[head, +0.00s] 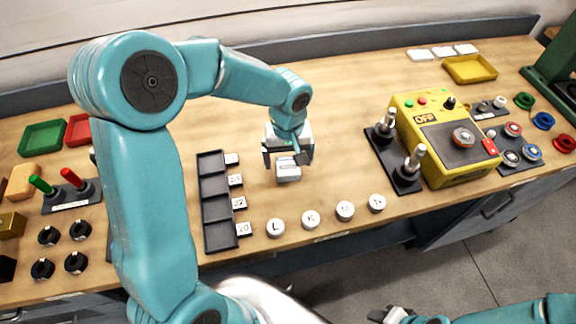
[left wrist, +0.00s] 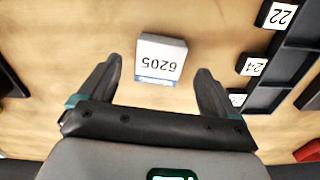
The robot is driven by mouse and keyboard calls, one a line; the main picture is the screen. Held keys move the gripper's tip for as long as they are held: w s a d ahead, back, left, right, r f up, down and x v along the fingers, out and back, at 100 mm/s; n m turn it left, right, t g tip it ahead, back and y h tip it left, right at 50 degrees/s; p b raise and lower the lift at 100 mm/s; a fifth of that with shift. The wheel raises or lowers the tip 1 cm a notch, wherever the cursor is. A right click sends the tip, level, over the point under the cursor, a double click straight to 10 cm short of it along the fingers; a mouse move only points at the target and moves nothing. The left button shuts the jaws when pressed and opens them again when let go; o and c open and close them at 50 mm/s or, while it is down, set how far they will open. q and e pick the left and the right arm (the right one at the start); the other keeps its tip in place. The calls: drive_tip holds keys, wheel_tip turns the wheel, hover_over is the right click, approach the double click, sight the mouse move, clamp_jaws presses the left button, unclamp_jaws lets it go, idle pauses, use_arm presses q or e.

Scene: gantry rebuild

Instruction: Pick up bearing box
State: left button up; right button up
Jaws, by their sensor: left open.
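The bearing box (head: 288,170) is a small white and grey box on the wooden table, right of the black compartment tray. In the left wrist view the box (left wrist: 161,59) shows the label 6205 upside down and lies just ahead of and between the fingertips. My left gripper (head: 288,160) is over the box with its fingers apart. In the left wrist view the gripper (left wrist: 158,75) is open and empty, with a gap on each side of the box. My right gripper (head: 392,314) is at the bottom edge, partly cut off; its jaws are unclear.
The black compartment tray (head: 218,200) with numbered tags stands left of the box. Several round white lettered caps (head: 311,219) line the front edge. A black stand with metal posts (head: 397,160) and a yellow control box (head: 445,138) stand to the right.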

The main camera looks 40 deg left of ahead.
sight(288, 169)
use_arm(q)
drive_tip(key=f, duration=0.2)
drive_tip(key=shift+w+a+f, duration=0.1)
drive_tip(key=shift+w+f, duration=0.1)
drive_tip(key=shift+f, duration=0.1)
drive_tip(key=shift+s+r, duration=0.1)
drive_tip(key=shift+s, duration=0.05)
drive_tip(key=c, duration=1)
drive_tip(key=shift+c, duration=1.1)
